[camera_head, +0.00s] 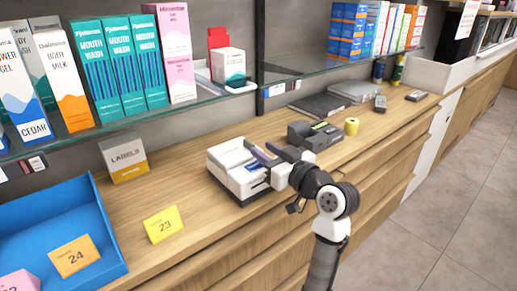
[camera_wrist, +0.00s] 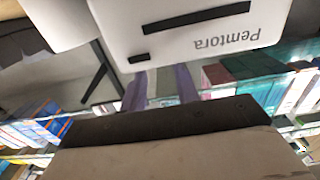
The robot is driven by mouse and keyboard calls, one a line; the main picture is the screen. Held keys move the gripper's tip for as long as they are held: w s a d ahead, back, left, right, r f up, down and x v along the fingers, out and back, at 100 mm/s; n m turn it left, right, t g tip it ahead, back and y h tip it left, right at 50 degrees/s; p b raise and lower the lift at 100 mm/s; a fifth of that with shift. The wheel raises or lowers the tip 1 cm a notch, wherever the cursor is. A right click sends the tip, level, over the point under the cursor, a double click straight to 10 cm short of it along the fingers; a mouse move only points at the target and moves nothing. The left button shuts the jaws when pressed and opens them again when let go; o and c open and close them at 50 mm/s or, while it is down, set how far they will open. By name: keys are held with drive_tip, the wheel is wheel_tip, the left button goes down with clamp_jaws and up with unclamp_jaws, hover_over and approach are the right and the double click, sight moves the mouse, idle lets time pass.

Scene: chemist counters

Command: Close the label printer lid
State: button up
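The label printer (camera_head: 226,156) is a white, boxy device with a dark base, standing on the wooden counter in the middle of the head view. Its white upper parts show a step and a dark gap, but the lid's exact angle is unclear. My gripper (camera_head: 256,150) reaches over the printer's right side with two grey-purple fingers spread apart and nothing visible between them. In the wrist view the fingers (camera_wrist: 162,84) point at a white panel (camera_wrist: 200,30) with dark slots and upside-down "Pemtora" lettering, seemingly part of the printer. Contact cannot be told.
A dark card terminal (camera_head: 315,135) and a yellow roll (camera_head: 351,126) stand right of the printer. A "LABELS" box (camera_head: 124,158), a yellow "23" card (camera_head: 163,224) and a blue tray (camera_head: 92,215) are left. A glass shelf (camera_head: 215,96) with boxes hangs above.

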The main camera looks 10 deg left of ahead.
drive_tip(key=b+v, duration=0.1)
drive_tip(key=v, duration=0.9)
